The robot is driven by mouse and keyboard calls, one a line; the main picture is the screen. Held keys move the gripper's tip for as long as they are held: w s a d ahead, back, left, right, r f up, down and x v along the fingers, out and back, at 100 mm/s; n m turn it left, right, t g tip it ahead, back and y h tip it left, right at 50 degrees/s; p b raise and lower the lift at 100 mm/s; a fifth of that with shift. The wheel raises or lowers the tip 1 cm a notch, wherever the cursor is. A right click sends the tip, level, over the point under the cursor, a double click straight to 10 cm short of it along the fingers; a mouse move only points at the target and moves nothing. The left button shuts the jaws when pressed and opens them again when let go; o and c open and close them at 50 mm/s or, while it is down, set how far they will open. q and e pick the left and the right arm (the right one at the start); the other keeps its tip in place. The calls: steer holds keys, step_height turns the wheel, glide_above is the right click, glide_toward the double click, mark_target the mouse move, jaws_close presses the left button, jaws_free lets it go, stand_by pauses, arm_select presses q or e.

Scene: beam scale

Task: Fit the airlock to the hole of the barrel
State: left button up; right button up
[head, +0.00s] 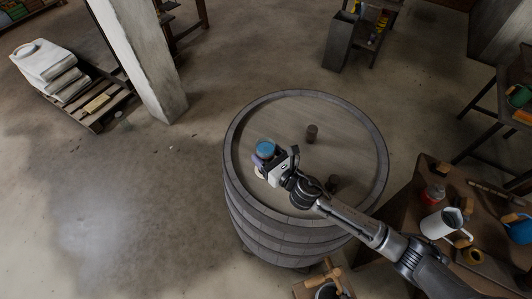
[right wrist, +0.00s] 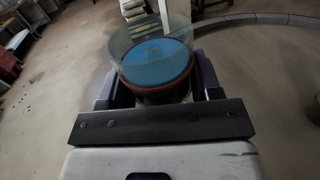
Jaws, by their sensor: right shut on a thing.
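The airlock (head: 265,147) is a clear cup with blue inside, seen over the left part of the barrel top. My right gripper (head: 265,163) is shut on it. In the right wrist view the airlock (right wrist: 155,60) shows between the fingers, with blue in its clear wall and a red ring below; its lower end is hidden. The barrel (head: 290,247) is wooden with grey hoops and stands upright. I cannot make out its hole for certain, and I cannot tell whether the airlock touches the barrel. My left gripper is not in view.
Open floor lies left of the barrel.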

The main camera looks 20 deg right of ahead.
steer(key=shift+f+b, duration=0.45)
steer(key=shift+f, duration=0.2)
steer(key=shift+f, duration=0.25)
steer(key=o, duration=1.1)
steer(key=shift+s, duration=0.1)
steer(key=shift+s+d, duration=0.1)
steer(key=shift+s, duration=0.15)
steer(key=b+v, duration=0.2)
steer(key=v, duration=0.9)
steer(key=shift+s+d+f+b, duration=0.1)
steer(key=shift+s+b, duration=0.15)
steer(key=shift+b, duration=0.05)
steer(key=shift+s+d, duration=0.25)
steer(key=shift+s, duration=0.45)
